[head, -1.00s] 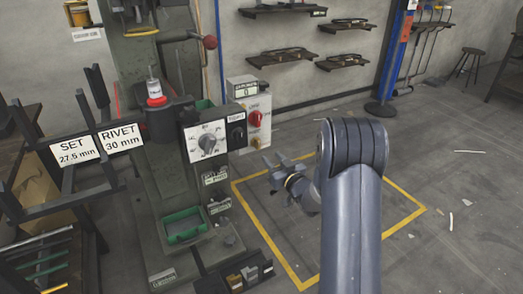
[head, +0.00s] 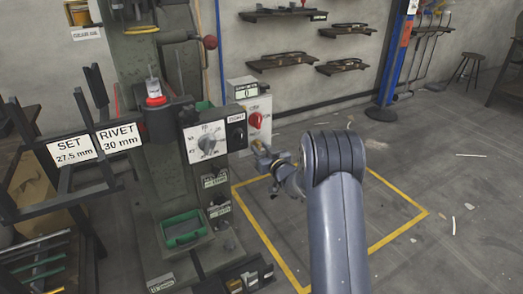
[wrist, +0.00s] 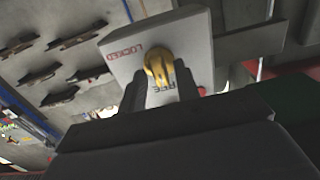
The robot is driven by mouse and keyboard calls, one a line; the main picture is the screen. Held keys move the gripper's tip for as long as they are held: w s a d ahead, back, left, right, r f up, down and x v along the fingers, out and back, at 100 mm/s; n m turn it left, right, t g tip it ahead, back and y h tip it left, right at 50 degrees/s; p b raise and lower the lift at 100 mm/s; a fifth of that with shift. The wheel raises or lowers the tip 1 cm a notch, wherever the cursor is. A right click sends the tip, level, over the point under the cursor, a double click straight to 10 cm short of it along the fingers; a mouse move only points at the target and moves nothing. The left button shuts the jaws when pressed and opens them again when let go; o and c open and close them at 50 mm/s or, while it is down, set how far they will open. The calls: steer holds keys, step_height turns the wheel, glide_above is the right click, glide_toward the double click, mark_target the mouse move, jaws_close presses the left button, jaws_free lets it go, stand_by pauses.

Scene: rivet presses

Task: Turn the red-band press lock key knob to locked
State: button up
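The press (head: 150,190) with a red band (head: 155,101) stands left of centre in the head view. Its pale lock box (head: 258,104) carries a red knob (head: 256,120); the key knob below is mostly hidden by my gripper (head: 261,152). In the wrist view, the yellow key knob (wrist: 158,64) is on the pale box face (wrist: 190,45), between the words LOCKED and FREE. It lies closer to FREE at its lower end. My gripper (wrist: 161,82) has its fingers apart, one on each side of the knob; contact is not clear.
A dial panel (head: 208,140) is left of the lock box. A black rack (head: 60,180) with SET and RIVET signs stands at the left. A green tray (head: 184,229) sits low on the press. The yellow-outlined floor (head: 380,215) is clear.

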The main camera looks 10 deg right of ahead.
jaws_close()
steer(key=shift+m+p, duration=0.3)
steer(key=shift+m, duration=0.1)
steer(key=shift+r+m+p, duration=0.1)
steer(key=shift+m+p, duration=0.5)
steer(key=shift+m, duration=0.4)
steer(key=m+p, duration=0.2)
steer(key=m, duration=0.2)
steer(key=shift+d+m, duration=0.1)
steer(key=shift+m, duration=0.2)
steer(key=m+p, duration=0.2)
steer(key=m, duration=0.4)
steer(key=m+p, duration=0.1)
steer(key=m, duration=0.3)
steer(key=shift+w+d+f+p, duration=0.1)
steer(key=shift+f+p, duration=0.15)
steer(key=shift+p, duration=0.15)
steer(key=shift+m, duration=0.4)
